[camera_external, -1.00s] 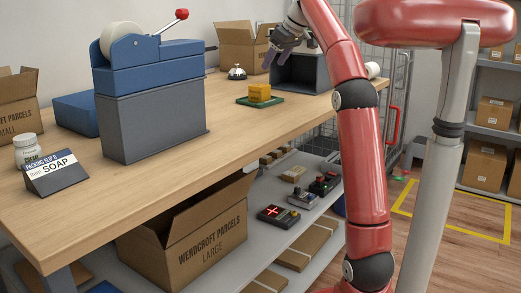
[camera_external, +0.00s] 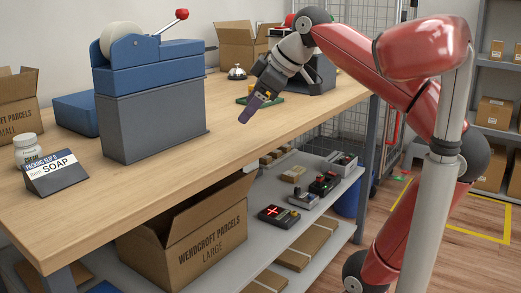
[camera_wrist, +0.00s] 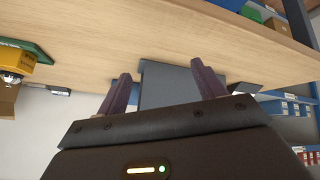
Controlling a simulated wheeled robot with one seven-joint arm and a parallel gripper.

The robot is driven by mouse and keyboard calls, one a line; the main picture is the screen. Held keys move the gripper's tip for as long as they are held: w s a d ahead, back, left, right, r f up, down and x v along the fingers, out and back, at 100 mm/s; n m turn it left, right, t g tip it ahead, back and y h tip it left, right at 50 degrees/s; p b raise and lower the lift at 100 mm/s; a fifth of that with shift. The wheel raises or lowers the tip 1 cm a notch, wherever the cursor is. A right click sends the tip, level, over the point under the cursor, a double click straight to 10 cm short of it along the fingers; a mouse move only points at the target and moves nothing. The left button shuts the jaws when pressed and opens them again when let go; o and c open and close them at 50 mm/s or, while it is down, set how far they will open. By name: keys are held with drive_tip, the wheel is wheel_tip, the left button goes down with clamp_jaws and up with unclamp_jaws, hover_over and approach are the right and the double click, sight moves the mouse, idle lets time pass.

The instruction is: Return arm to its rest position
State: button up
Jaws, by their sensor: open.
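My red arm is folded back, with its elbow raised at the right. My gripper (camera_external: 254,108) hangs over the front part of the counter in the external view, fingers pointing down and left. In the wrist view my gripper (camera_wrist: 165,90) shows two purple fingers apart with nothing between them. The yellow block (camera_wrist: 17,53) sits on the green tray (camera_wrist: 25,45) at the left of the wrist view. In the external view my gripper and wrist mostly hide them; a strip of the green tray (camera_external: 241,101) shows.
A large carton (camera_external: 205,240) and several devices sit on the lower shelf. The counter's middle front is clear.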

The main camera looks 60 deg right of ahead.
drive_tip(key=s+a+f+n, duration=0.1)
drive_tip(key=s+a+f, duration=0.3)
drive_tip(key=s+f, duration=0.35)
drive_tip(key=d+f+m+g+p, duration=0.1)
drive_tip(key=d+f+m, duration=0.2)
drive_tip(key=f, duration=0.5)
drive_tip(key=d+f+m+h+p, duration=0.1)
drive_tip(key=d+f+m, duration=0.3)
drive_tip(key=f, duration=0.5)
drive_tip(key=w+d+p, duration=0.1)
drive_tip(key=d, duration=0.1)
drive_tip(key=shift+d+f+g, duration=0.2)
drive_tip(key=shift+d+g, duration=0.1)
drive_tip(key=shift+g, duration=0.1)
